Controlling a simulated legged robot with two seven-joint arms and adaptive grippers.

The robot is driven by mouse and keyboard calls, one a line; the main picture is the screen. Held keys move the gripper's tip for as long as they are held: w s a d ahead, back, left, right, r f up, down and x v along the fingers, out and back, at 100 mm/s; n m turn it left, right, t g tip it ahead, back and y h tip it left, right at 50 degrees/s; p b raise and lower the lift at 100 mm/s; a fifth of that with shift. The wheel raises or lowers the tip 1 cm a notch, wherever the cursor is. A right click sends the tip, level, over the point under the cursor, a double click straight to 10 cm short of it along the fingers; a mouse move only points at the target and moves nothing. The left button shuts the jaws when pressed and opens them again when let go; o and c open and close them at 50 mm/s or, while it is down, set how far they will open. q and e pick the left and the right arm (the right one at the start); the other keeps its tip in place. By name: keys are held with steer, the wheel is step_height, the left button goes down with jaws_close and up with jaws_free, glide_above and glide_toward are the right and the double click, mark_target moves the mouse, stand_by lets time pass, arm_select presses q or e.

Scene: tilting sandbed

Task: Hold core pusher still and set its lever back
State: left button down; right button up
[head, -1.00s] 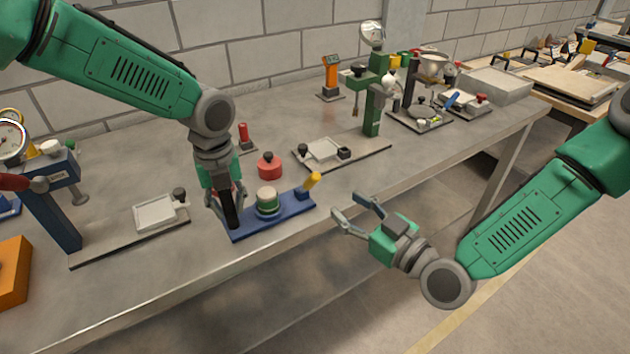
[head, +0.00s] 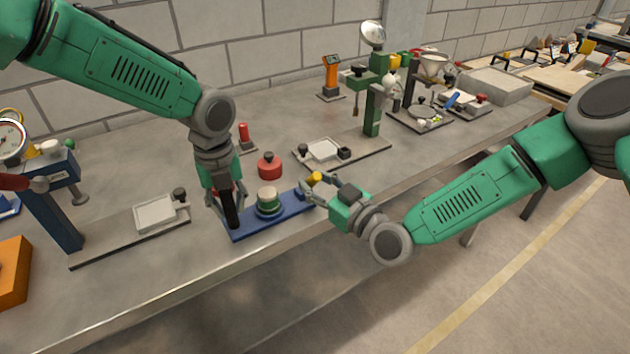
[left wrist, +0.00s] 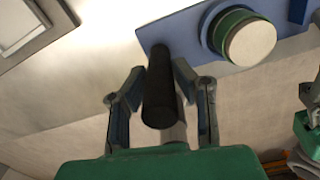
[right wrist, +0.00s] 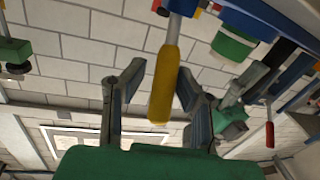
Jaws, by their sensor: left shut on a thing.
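The core pusher has a blue base (head: 290,208), a white-topped green round part (head: 267,201), a black upright grip (head: 229,209) and a lever with a yellow handle (head: 315,178). My left gripper (head: 224,203) is shut on the black grip at the base's left end. The grip shows between its fingers in the left wrist view (left wrist: 160,90). My right gripper (head: 310,190) is open at the yellow handle. In the right wrist view the handle (right wrist: 164,85) lies between the spread fingers, with a clear gap on the left finger's side.
A red knobbed weight (head: 269,166) stands just behind the core pusher. A plate with a white tray (head: 324,150) and a green stand (head: 373,110) are further back. Another white tray (head: 157,213) and a blue press (head: 55,210) stand to the left. The bench's front edge is close.

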arm_select(q)
steer(key=shift+a, duration=0.1)
arm_select(e)
steer(key=shift+w, duration=0.1)
jaws_close()
arm_select(q)
steer(key=shift+a, duration=0.1)
arm_select(e)
steer(key=shift+w+d, duration=0.1)
